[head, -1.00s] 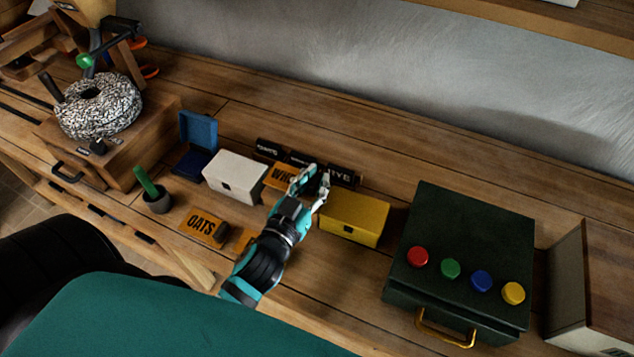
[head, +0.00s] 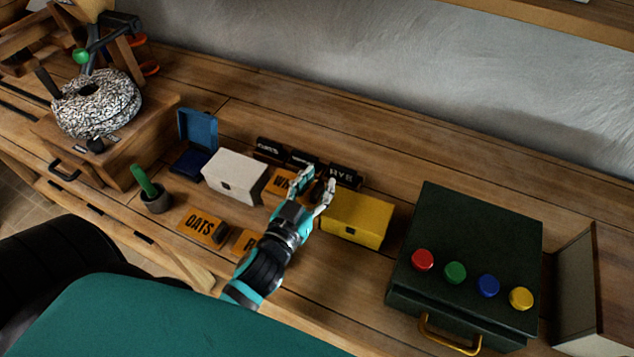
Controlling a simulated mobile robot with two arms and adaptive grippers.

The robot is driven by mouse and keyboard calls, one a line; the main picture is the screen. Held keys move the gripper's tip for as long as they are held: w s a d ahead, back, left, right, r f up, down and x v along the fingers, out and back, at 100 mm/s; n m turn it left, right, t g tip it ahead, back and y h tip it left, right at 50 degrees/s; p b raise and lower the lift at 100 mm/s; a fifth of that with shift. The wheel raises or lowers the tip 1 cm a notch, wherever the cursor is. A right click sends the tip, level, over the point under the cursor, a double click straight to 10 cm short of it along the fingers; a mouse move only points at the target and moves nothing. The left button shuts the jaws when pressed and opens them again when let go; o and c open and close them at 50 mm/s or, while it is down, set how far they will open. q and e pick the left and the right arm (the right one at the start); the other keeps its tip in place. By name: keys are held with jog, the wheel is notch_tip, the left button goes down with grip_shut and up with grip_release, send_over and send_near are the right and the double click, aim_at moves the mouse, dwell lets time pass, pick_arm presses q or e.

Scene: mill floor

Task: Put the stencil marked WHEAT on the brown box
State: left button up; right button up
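An orange OATS stencil (head: 202,226) and another orange stencil starting with R (head: 246,240), partly covered by my arm, lie nearer the front. My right gripper is not in view.
A white box (head: 235,177), a yellow box (head: 357,218) and an open blue box (head: 199,131) stand nearby. Black lettered blocks (head: 268,149) line up behind.

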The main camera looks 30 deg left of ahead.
pick_arm(q)
jog(key=shift+f, duration=0.15)
jog(key=shift+r, duration=0.25)
jog(key=shift+r+p, duration=0.5)
jog(key=s+b, duration=0.3)
jog(key=s, duration=0.9)
jog(key=shift+d+r+b, duration=0.15)
jog(key=shift+r+b, duration=0.1)
jog(key=shift+b, duration=0.1)
